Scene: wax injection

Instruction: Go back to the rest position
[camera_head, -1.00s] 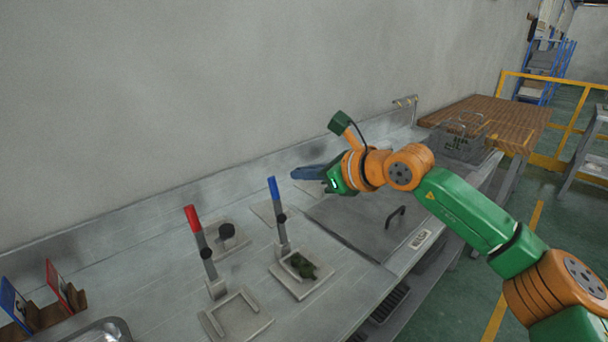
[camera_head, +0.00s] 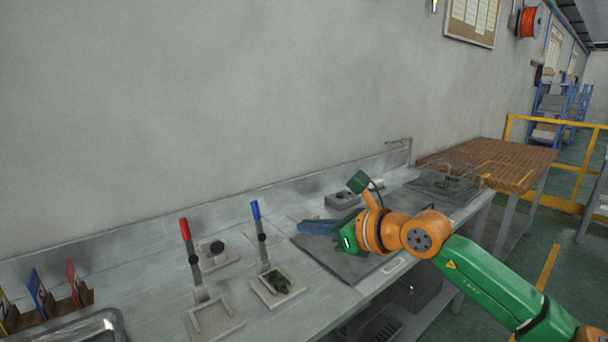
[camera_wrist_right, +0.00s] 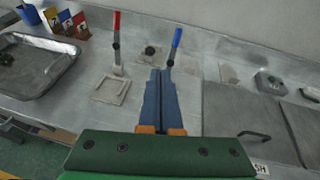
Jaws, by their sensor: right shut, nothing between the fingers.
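My right gripper (camera_head: 302,226) is over the metal bench, with its arm coming in from the right. In the right wrist view its blue fingers (camera_wrist_right: 160,78) lie side by side, shut and empty. Beyond the fingertips in that view stand a blue-handled lever (camera_wrist_right: 175,45) and, to the left, a red-handled lever (camera_wrist_right: 116,35). In the head view the blue-handled lever (camera_head: 257,222) and red-handled lever (camera_head: 188,243) stand to the left of the gripper, apart from it. A dark green piece (camera_head: 279,283) sits on the plate by the blue lever. My left gripper is not in view.
A grey lid with a handle (camera_wrist_right: 240,120) lies flat on the bench. A metal tray (camera_wrist_right: 35,75) and coloured cards (camera_wrist_right: 65,20) are at the left. A wall runs behind the bench.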

